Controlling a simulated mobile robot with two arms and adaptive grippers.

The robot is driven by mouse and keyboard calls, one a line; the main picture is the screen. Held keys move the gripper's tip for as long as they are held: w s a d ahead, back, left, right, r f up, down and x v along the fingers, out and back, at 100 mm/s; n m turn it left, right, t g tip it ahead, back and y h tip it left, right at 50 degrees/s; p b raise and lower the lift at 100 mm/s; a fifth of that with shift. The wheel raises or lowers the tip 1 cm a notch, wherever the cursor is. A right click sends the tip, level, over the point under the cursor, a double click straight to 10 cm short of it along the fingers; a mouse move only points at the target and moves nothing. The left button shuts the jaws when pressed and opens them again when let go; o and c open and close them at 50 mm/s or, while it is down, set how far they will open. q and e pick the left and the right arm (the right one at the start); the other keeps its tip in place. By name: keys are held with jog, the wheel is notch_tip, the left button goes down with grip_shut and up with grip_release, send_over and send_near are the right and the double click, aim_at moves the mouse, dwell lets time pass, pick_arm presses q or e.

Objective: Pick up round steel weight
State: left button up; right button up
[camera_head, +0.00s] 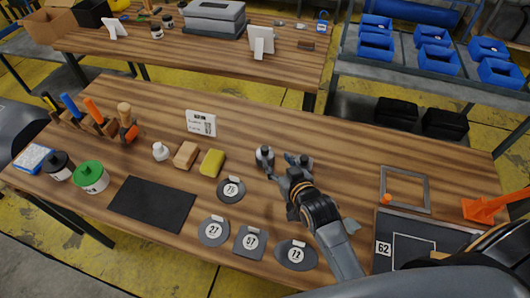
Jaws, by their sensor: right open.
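A small rounded grey metal piece with a dark top (265,158), which looks like the round steel weight, stands upright on the wooden table (340,150) near the middle. My right gripper (297,162) is just to the right of it, low over the table and pointing away from me. It is open. A small gap shows between it and the grey piece, and nothing is seen held. The table area under the gripper is hidden. My left gripper is not in view.
Numbered dark plates, such as 76 (231,190) and 57 (250,242), lie in front. A yellow sponge (212,163) and brown block (186,155) are to the left. A grey square frame (405,189) lies right. A sign (201,123) stands behind.

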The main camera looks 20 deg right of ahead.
aim_at(265, 148)
jog(key=x, duration=0.3)
jog(key=shift+w+f, duration=0.1)
jog(key=shift+w, duration=0.1)
jog(key=shift+p+x, duration=0.3)
jog(key=shift+x, duration=0.9)
jog(key=x, duration=0.3)
jog(key=shift+a+f+p, duration=0.2)
jog(key=shift+a+p, duration=0.05)
jog(key=shift+p, duration=0.05)
jog(key=shift+w+f, duration=0.25)
jog(key=shift+w, duration=0.3)
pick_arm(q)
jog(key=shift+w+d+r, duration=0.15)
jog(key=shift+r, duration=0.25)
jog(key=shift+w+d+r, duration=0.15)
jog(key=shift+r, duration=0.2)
pick_arm(e)
jog(key=c, duration=1.1)
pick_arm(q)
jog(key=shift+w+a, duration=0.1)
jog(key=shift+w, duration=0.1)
pick_arm(e)
jog(key=shift+w+r, duration=0.1)
jog(key=shift+r, duration=0.1)
